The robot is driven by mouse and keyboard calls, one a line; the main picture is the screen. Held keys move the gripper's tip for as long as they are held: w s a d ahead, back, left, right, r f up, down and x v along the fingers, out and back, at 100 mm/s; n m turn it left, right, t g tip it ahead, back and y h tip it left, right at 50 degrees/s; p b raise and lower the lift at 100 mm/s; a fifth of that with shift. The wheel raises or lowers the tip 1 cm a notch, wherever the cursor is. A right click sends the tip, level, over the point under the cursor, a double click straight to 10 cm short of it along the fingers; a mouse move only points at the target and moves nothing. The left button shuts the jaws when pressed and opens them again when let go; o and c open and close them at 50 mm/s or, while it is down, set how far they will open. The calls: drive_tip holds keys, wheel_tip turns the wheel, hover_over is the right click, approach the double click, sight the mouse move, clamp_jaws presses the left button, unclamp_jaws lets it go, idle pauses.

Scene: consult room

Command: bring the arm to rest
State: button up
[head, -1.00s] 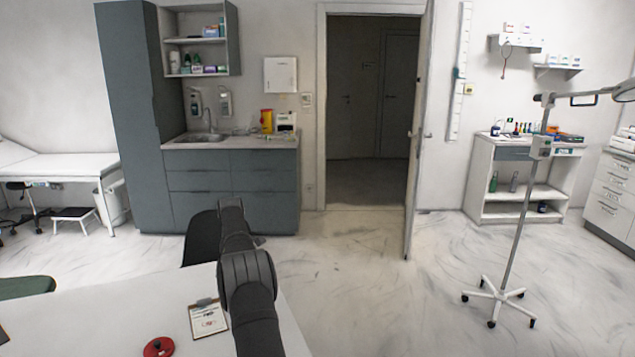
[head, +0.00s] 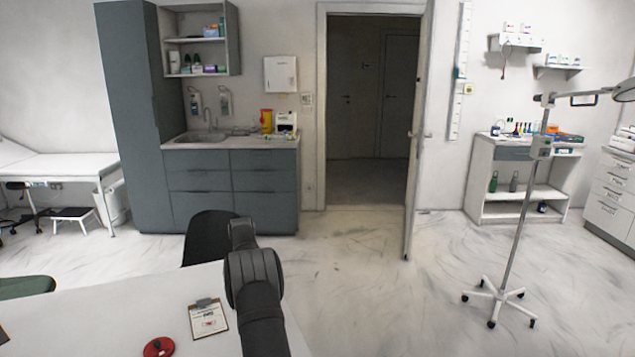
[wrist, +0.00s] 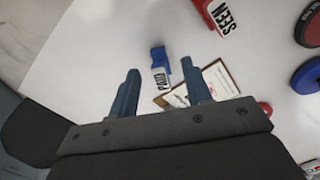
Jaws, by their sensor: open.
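My gripper (wrist: 160,67) shows in the wrist view with its two blue-grey fingers spread apart and nothing held between them. It is above the white desk (wrist: 105,45). A blue stamp with a white PAID label (wrist: 160,67) lies past the gap between the fingers. In the head view my arm rises over the desk's right part, and the gripper itself is hidden behind it. A clipboard with a paper (head: 208,318) lies on the desk left of my arm; in the wrist view it (wrist: 222,78) is partly hidden by the right finger.
A red SEEN stamp (wrist: 215,14) and red (wrist: 309,25) and blue (wrist: 309,76) round pads lie on the desk. A red round pad (head: 159,347) shows at the head view's bottom. A dark chair (head: 207,232) stands at the desk's far edge.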

drive_tip(key=s+d+r, duration=0.2)
drive_tip(key=d+r, duration=0.3)
drive_tip(key=d, duration=0.4)
drive_tip(key=s+a+f+n, duration=0.1)
drive_tip(key=s+a+f, duration=0.1)
drive_tip(key=a, duration=0.5)
drive_tip(key=s+a+f+n, duration=0.1)
drive_tip(key=a+f, duration=0.1)
drive_tip(key=a, duration=0.5)
drive_tip(key=s+a+f+n, duration=0.1)
drive_tip(key=s+a+f, duration=0.1)
drive_tip(key=a, duration=0.5)
drive_tip(key=shift+s+n, duration=0.3)
drive_tip(key=shift+s, duration=0.05)
drive_tip(key=shift+f, duration=0.85)
